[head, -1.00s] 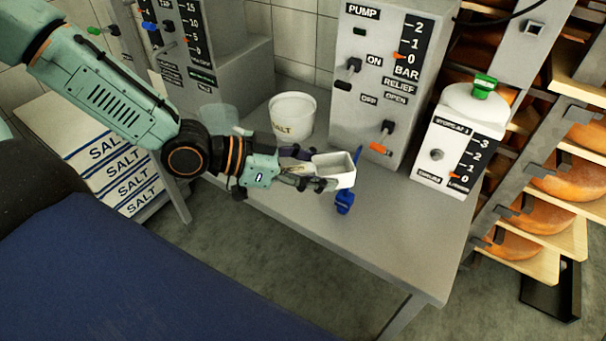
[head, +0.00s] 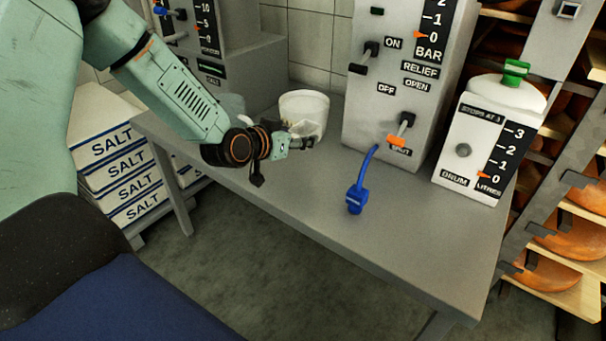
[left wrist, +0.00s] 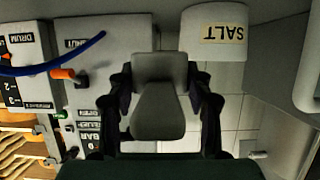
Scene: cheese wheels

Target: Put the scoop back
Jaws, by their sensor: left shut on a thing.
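My left gripper (head: 306,145) is shut on the scoop, just in front of the white salt tub (head: 304,108) on the grey bench. In the head view the pale scoop (head: 303,129) overlaps the tub's front and is partly hidden by the gripper. The left wrist view shows the grey scoop (left wrist: 158,112) between the two dark fingers of the gripper (left wrist: 160,85). The tub, marked SALT (left wrist: 212,42), appears upside down beside it there. I cannot tell whether the scoop touches the tub. My right gripper is out of view.
A blue hose with a blue end piece (head: 355,199) lies on the bench (head: 420,235). The pump panel (head: 400,75) and the white drum (head: 485,140) stand behind and to the right. Salt packs (head: 120,165) are stacked at left. The bench's front right is clear.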

